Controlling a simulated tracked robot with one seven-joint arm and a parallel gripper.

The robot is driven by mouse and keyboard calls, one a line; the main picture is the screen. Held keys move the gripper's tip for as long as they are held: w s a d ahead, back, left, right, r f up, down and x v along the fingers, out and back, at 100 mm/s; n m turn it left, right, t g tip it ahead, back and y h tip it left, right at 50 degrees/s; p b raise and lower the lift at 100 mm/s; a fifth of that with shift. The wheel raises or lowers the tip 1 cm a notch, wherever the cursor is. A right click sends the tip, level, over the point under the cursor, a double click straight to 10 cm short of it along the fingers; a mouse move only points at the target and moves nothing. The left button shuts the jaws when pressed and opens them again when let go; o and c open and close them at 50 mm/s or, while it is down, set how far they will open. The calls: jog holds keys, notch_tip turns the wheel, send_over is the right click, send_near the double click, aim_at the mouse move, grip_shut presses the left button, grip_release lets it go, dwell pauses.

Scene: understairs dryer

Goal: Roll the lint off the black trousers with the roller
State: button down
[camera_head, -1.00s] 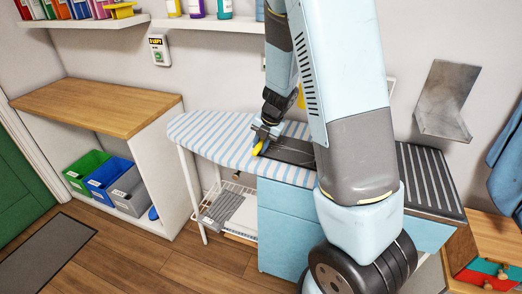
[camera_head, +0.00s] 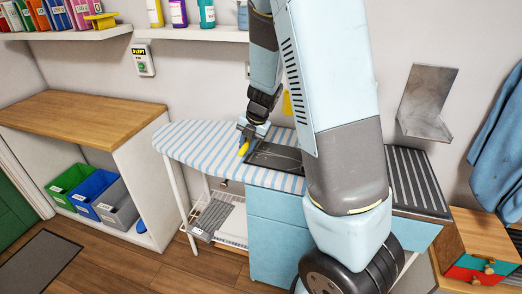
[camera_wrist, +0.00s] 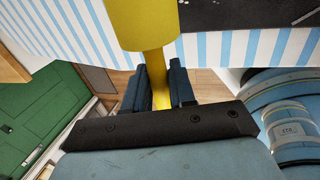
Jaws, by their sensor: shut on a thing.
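My gripper (camera_wrist: 162,88) is shut on the yellow handle of the lint roller (camera_wrist: 141,24) in the wrist view. In the head view the yellow roller (camera_head: 243,149) shows small below my gripper, over the striped board. The black trousers (camera_head: 272,157) lie flat on the striped ironing board (camera_head: 188,146), partly hidden behind my arm. In the wrist view the trousers (camera_wrist: 235,16) carry a few pale specks, and the roller is just left of them. I cannot tell whether the roller touches the board.
A wooden-topped shelf unit (camera_head: 75,112) with green, blue and grey bins stands at left. A wire rack (camera_head: 215,222) sits under the board. A grey ribbed surface (camera_head: 418,182) is right of my arm, and a metal bracket (camera_head: 428,98) is on the wall.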

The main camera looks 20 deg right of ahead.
aim_at(244, 167)
jog(key=shift+s+d+x, duration=0.1)
jog(key=shift+d+x, duration=0.05)
jog(key=shift+x, duration=0.9)
jog(key=shift+s+d+x, duration=0.1)
jog(key=shift+d+x, duration=0.1)
jog(key=shift+x, duration=0.8)
jog(key=shift+s+d+x, duration=0.15)
jog(key=shift+x, duration=0.9)
jog(key=shift+f, duration=0.25)
jog(key=shift+d, duration=0.1)
jog(key=shift+s+d+f, duration=0.1)
jog(key=shift+s+d, duration=0.9)
jog(key=shift+d, duration=0.25)
jog(key=shift+s+d, duration=1)
jog(key=shift+d, duration=0.25)
jog(key=shift+w+a+f, duration=0.1)
jog(key=shift+w+a, duration=0.9)
jog(key=shift+a, duration=0.35)
jog(key=shift+w+a+f, duration=0.15)
jog(key=shift+w+a, duration=0.85)
jog(key=shift+a, duration=0.3)
jog(key=shift+r, duration=3.5)
jog(key=shift+f, duration=0.1)
